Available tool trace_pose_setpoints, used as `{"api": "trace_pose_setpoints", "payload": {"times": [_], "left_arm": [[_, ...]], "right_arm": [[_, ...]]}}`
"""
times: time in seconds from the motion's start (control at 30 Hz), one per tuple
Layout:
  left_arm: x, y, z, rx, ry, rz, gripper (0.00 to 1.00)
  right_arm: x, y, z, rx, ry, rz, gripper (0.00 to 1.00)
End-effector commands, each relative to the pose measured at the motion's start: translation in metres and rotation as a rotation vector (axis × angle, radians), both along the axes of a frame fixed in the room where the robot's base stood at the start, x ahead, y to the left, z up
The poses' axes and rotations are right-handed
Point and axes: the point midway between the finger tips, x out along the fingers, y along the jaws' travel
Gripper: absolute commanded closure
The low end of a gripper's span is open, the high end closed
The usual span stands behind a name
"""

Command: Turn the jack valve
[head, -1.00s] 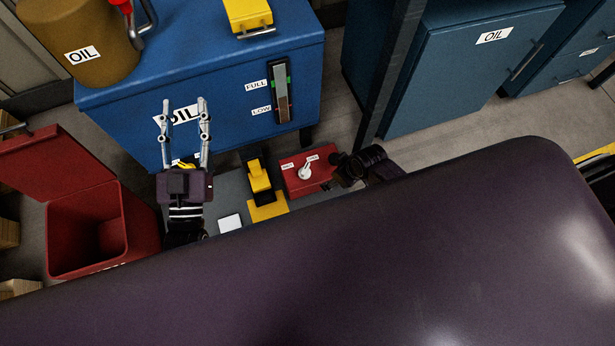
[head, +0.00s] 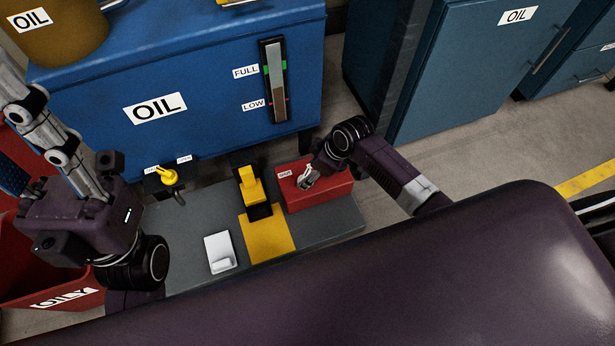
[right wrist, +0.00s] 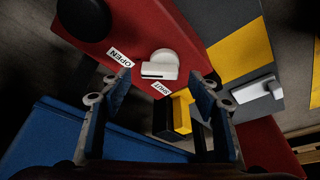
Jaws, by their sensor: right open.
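The valve on the red box (head: 330,193) has a white knob with a bar handle, clear in the right wrist view (right wrist: 162,66). It sits between the OPEN label (right wrist: 120,57) and the SHUT label (right wrist: 160,90). My right gripper (head: 308,178) is over the box and largely hides the knob in the head view. In the right wrist view its fingers (right wrist: 160,94) are apart, with the knob ahead of the gap and nothing held. My left gripper (head: 40,125) is at the far left, pointing up-left; its tips are not clear.
A yellow valve (head: 171,176) on a black block and a yellow lever (head: 250,187) stand left of the box. A white pedal (head: 220,252) lies on the grey plate (head: 330,227). The blue oil tank (head: 210,120) is behind. A black round part (right wrist: 84,18) is near the knob.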

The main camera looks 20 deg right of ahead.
Motion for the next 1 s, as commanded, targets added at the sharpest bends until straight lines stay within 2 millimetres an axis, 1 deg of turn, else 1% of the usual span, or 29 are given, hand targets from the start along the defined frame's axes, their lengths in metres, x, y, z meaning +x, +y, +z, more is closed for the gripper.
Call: {"api": "trace_pose_setpoints", "payload": {"times": [0.03, 0.2, 0.5, 0.53, 0.9, 1.0], "left_arm": [[0.0, 0.0, 0.0, -0.001, -0.02, 0.001, 0.6], [0.001, -0.001, 0.005, 0.002, -0.042, 0.002, 0.6], [0.002, -0.001, 0.008, 0.003, -0.044, 0.003, 0.6], [0.002, -0.001, 0.008, 0.003, -0.044, 0.003, 0.6], [0.001, -0.001, 0.008, 0.003, -0.045, 0.002, 0.6], [0.001, -0.001, 0.008, 0.003, -0.045, 0.002, 0.6]], "right_arm": [[0.002, 0.002, -0.008, 0.001, -0.001, 0.0, 0.44], [0.005, 0.005, -0.018, -0.001, -0.001, 0.0, 0.44], [0.006, 0.005, -0.018, -0.001, -0.001, -0.001, 0.44], [0.006, 0.005, -0.018, -0.001, -0.001, -0.001, 0.45], [0.006, 0.005, -0.018, -0.001, -0.001, 0.0, 0.86], [0.006, 0.005, -0.018, -0.001, -0.001, 0.001, 0.86]]}}
